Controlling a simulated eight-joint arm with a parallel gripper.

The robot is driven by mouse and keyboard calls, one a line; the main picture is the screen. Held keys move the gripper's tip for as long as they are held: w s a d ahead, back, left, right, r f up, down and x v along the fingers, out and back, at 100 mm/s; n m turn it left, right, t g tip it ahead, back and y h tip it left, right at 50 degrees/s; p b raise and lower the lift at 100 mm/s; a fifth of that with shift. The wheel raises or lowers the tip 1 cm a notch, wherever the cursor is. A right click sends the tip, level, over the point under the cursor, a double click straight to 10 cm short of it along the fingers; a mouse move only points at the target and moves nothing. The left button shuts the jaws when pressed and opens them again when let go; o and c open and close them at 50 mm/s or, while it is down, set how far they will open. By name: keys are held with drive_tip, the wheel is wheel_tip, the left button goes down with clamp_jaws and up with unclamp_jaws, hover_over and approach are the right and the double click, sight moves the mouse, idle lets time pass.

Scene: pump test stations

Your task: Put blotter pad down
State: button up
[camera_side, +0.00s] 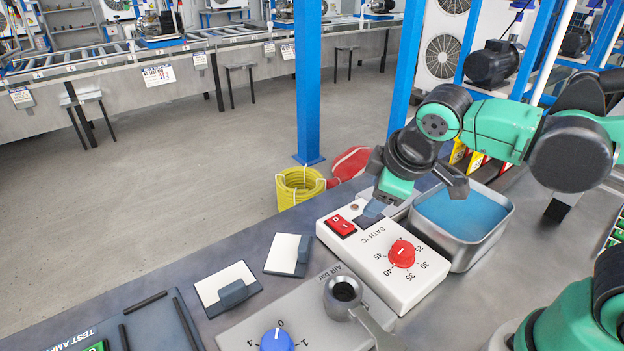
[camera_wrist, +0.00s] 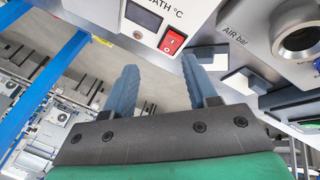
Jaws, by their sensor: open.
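Two blotter pads, white plates with grey-blue grips, lie flat on the dark bench in the side view. One pad (camera_side: 283,248) is close to the bath control box, the other pad (camera_side: 221,284) is nearer the front left. In the wrist view one pad (camera_wrist: 238,86) shows right of the fingers, and another (camera_wrist: 216,59) is partly hidden behind the right finger. My gripper (camera_side: 376,208) is over the back edge of the bath control box, apart from both pads. Its blue-grey fingers (camera_wrist: 164,80) are spread with nothing between them.
The white bath control box (camera_side: 385,270) has a red switch and red knob. The water bath (camera_side: 461,216) stands right of it. An air unit (camera_side: 310,315) with a blue knob and a round socket is in front. A test tray (camera_side: 140,325) is front left.

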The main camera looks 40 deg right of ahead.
drive_tip(key=d+m, duration=0.1)
drive_tip(key=m, duration=0.1)
drive_tip(key=s+d+m+t+y, duration=0.1)
drive_tip(key=m, duration=0.1)
drive_tip(key=r+m, duration=0.1)
drive_tip(key=m, duration=0.2)
drive_tip(key=shift+s+d+t, duration=0.25)
drive_tip(key=shift+d+t, duration=0.15)
idle(0.6)
